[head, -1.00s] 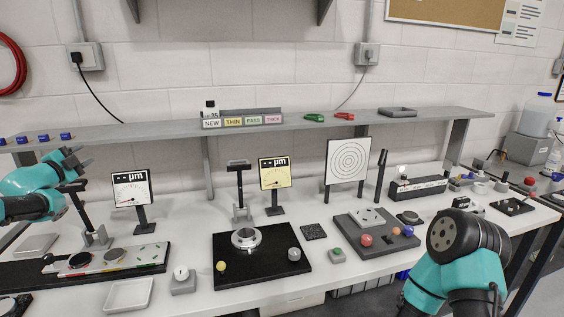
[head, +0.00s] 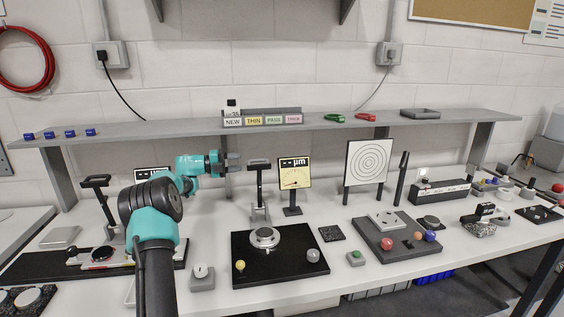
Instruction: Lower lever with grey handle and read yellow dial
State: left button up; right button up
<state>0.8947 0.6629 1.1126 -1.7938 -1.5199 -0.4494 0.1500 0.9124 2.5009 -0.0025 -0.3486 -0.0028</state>
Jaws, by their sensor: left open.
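The lever (head: 259,185) in the middle stands upright with a dark crossbar handle on top; its exact shade is hard to tell. It rises behind a black plate (head: 300,273) that carries a round metal stage (head: 265,238). The yellow dial (head: 295,175) stands on a post just right of this lever; its display seems to show dashes and "µm". My left gripper (head: 234,160) is open and empty, left of the lever handle at about its height in the picture, with a gap between. A second upright lever (head: 106,207) with a dark handle stands at the left. My right gripper is out of view.
A white dial (head: 153,173) is partly hidden behind my left arm. A shelf with label cards (head: 262,121) runs along the wall behind. A target board (head: 368,163), a grey tray (head: 385,248) with coloured balls and a knob box (head: 202,277) stand nearby.

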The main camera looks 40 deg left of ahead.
aim_at(254, 161)
pick_arm(q)
jog(key=shift+s+a, duration=0.1)
jog(key=shift+x, duration=3.8)
grip_shut()
jog(key=shift+r, duration=0.1)
